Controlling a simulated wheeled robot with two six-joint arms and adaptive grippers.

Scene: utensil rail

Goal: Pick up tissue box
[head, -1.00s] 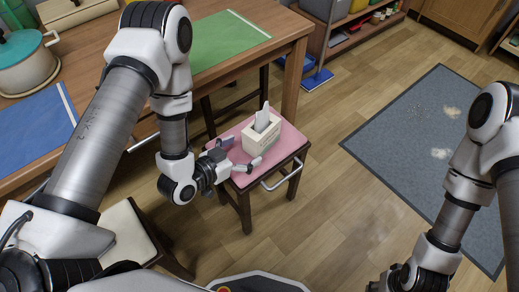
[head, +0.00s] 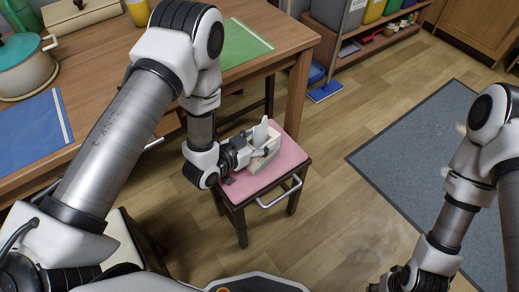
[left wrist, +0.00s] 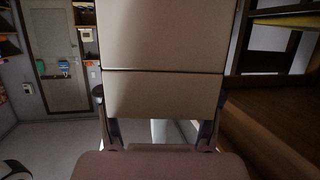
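The cream tissue box (head: 264,160) with a white tissue (head: 260,133) sticking up stands on the pink seat of a small dark wooden stool (head: 283,175). My left gripper (head: 262,147) is at the box from the left, its fingers apart on either side of it and partly hiding it. In the left wrist view, a large beige surface (left wrist: 165,95), apparently the box, fills the middle. The left gripper's fingers (left wrist: 160,122) are at its two side edges; whether they touch it is unclear. My right gripper is not clearly visible; the right arm is at the right edge.
The wooden table (head: 150,75) with a pot (head: 25,70), a blue mat (head: 30,132) and a green mat (head: 236,47) stands behind and left of the stool. A metal handle bar (head: 280,194) is on the stool's front. A grey rug (head: 420,150) lies right on open floor.

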